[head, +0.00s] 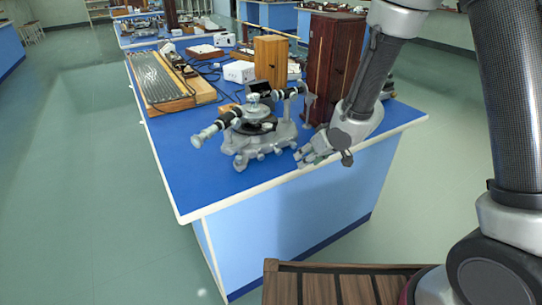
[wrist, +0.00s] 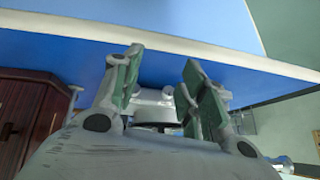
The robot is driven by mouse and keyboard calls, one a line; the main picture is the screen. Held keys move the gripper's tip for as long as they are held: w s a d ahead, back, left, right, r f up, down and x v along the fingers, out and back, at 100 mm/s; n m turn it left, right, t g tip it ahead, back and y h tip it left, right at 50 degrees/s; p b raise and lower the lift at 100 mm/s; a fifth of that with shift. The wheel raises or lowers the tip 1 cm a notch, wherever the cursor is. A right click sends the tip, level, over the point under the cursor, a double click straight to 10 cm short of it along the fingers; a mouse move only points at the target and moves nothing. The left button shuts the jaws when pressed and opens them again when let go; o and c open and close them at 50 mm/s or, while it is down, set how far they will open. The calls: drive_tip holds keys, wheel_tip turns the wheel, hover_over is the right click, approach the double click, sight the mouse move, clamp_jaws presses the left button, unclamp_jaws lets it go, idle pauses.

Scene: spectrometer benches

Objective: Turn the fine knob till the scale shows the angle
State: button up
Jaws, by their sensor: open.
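The spectrometer (head: 256,127) stands upright near the front of the blue bench, with a grey base, a round table and telescope tubes. Several small light knobs line the front of its base; I cannot tell which is the fine knob. The scale is too small to read. My gripper (head: 305,156) is just right of the base, low over the bench's front edge. In the wrist view my gripper (wrist: 165,72) has its two green-padded fingers spread, with nothing held between them. Grey and black spectrometer parts (wrist: 155,103) show beyond the gap, partly hidden by the gripper.
A dark wooden cabinet (head: 318,62) stands behind my arm, and a lighter wooden box (head: 270,59) is left of it. A ribbed panel (head: 160,78), a white box (head: 239,71) and cables lie farther back. The blue bench (head: 185,150) is clear left of the spectrometer.

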drive_tip(key=t+y, duration=0.1)
drive_tip(key=y, duration=0.1)
approach(280, 151)
drive_tip(key=f, duration=0.1)
drive_tip(key=shift+m, duration=0.3)
drive_tip(key=x, duration=0.8)
drive_tip(key=shift+w+a+r, duration=0.15)
drive_tip(key=shift+w+r, duration=0.05)
drive_tip(key=shift+c, duration=0.2)
clamp_jaws()
